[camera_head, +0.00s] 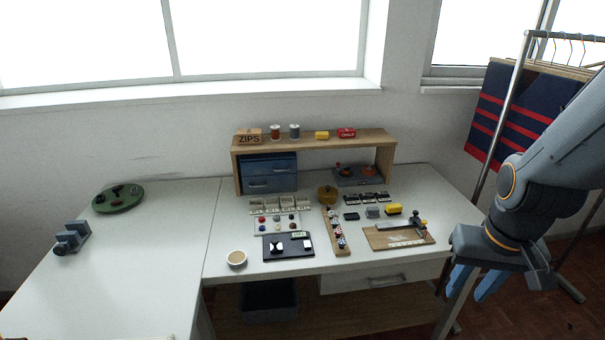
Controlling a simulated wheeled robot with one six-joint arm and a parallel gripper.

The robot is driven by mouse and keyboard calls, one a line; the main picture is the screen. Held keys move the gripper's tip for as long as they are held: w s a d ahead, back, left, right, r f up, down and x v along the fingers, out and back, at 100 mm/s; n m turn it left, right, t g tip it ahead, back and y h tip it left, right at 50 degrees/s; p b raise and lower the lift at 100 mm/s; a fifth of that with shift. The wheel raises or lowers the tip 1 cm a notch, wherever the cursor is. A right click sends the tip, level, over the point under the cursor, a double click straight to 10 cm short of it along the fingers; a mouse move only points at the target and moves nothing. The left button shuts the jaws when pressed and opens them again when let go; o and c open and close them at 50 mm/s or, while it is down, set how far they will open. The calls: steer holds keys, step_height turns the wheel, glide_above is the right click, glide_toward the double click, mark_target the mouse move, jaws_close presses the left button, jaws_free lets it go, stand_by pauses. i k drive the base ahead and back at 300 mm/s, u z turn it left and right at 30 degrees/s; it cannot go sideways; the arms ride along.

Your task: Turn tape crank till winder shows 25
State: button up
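My gripper (468,288) hangs at the right, beyond the table's right front corner. Its two blue fingers point down, stand apart and hold nothing visible. I cannot tell for sure which thing is the tape winder. A black board (270,254) near the table's front edge carries small white parts and a pale label (299,234), too small to read. A grey-blue unit (347,181) with red and dark parts on top stands under the shelf. No crank or number reads clearly. My gripper is well to the right of both and touches neither.
A wooden board with a dark arm (398,240) lies at the front right. A wooden shelf (370,139) spans the back. A round bowl (237,259), a green disc (118,204) and a grey device (72,240) stand further left. The left table surface is mostly bare.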

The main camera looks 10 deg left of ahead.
mark_target(346, 173)
steer(key=u, duration=0.4)
steer(key=k, duration=0.85)
steer(key=z, duration=0.5)
steer(key=i, duration=1.3)
steer(key=u, duration=0.95)
steer(key=i, duration=1)
steer(key=u, duration=0.25)
